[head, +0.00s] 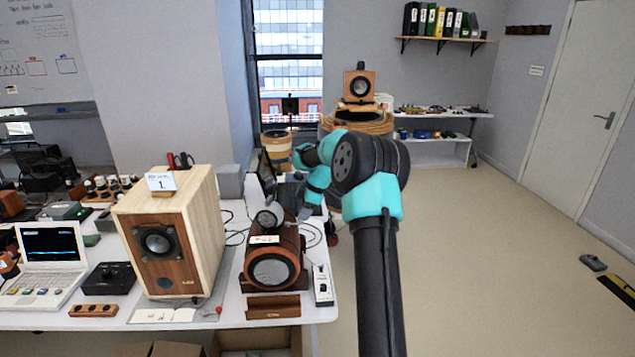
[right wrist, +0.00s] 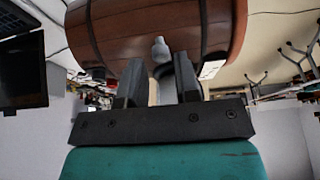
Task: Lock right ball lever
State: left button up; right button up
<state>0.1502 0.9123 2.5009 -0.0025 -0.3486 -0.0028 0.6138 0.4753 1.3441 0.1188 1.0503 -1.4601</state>
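The brown wooden barrel-shaped speaker (head: 273,262) lies on its side in a cradle on the white table. In the right wrist view, its banded side (right wrist: 205,30) fills the top. A pale ball-tipped lever (right wrist: 160,47) stands out from that side. My right gripper (right wrist: 160,88) is at the barrel's right side with its two dark fingers apart. The lever lies between the fingers; I cannot tell whether either finger touches it. In the head view, my right gripper (head: 305,212) is small and partly hidden beside the barrel. My left gripper is not in view.
A large wooden box speaker (head: 160,245) stands left of the barrel. A laptop (head: 50,257) is at far left. The floor to the right is mostly clear.

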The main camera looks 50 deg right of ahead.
jog(key=v, duration=1.4)
jog(key=shift+r, duration=0.3)
